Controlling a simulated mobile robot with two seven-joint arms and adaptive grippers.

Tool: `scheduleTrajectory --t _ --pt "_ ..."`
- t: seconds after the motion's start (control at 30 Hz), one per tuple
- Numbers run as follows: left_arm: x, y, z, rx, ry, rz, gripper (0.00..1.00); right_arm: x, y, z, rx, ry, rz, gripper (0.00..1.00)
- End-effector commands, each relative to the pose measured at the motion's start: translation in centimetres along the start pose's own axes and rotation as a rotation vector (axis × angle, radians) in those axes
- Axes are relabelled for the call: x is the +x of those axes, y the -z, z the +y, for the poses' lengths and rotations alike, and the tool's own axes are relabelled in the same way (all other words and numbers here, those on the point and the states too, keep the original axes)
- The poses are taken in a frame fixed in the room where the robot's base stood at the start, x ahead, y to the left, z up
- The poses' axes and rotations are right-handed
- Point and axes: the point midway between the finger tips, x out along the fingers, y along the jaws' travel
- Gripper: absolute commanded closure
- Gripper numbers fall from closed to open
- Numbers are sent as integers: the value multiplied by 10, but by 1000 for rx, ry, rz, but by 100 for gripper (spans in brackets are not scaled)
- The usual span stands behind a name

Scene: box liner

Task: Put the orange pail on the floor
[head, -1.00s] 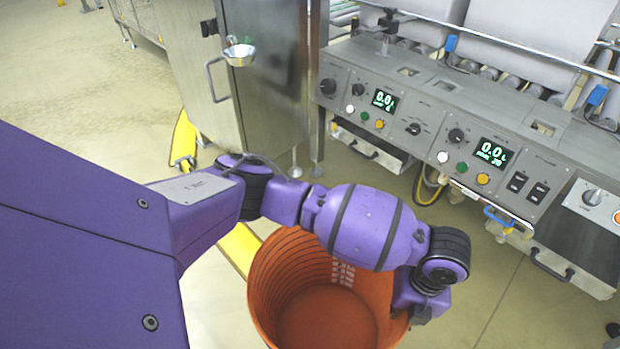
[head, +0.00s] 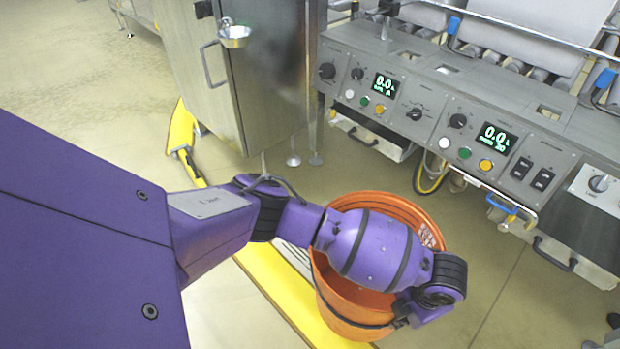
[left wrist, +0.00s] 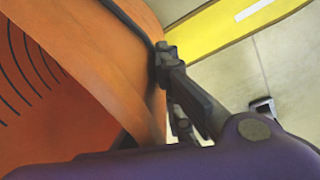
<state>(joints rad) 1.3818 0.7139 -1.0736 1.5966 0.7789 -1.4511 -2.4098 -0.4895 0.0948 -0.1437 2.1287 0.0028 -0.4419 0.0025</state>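The orange pail (head: 352,312) is below the arm in the head view, its mouth partly covered by my left arm. It is less tilted towards the camera than before, and I cannot tell whether its base touches the floor (head: 490,270). My left gripper (head: 401,318) is at the pail's near right side, by its thin dark handle. In the left wrist view the dark fingers (left wrist: 166,62) are closed at that handle, against the pail's orange wall (left wrist: 75,85). My right gripper is not in view.
A control panel (head: 435,135) with green displays stands on the right, above drawers. A yellow floor strip (head: 290,300) runs beside and under the pail in the picture. Open floor lies at right.

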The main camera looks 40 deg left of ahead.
Motion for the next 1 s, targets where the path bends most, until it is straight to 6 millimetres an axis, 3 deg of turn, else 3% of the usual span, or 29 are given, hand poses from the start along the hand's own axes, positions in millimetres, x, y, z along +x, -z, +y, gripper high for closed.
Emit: scheduleTrajectory --t 0.03,0.17,0.4,0.73,1.0 --pt "7 -14 6 -2 -3 -6 100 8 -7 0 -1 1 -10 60" --pt "20 -35 19 -3 -2 -6 100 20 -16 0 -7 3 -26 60" --pt "56 -60 32 -2 -3 -5 100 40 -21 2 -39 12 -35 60" --pt "72 -74 39 -1 -2 -8 100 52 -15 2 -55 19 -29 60" --pt "106 -76 39 -1 -2 -5 100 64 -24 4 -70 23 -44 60"
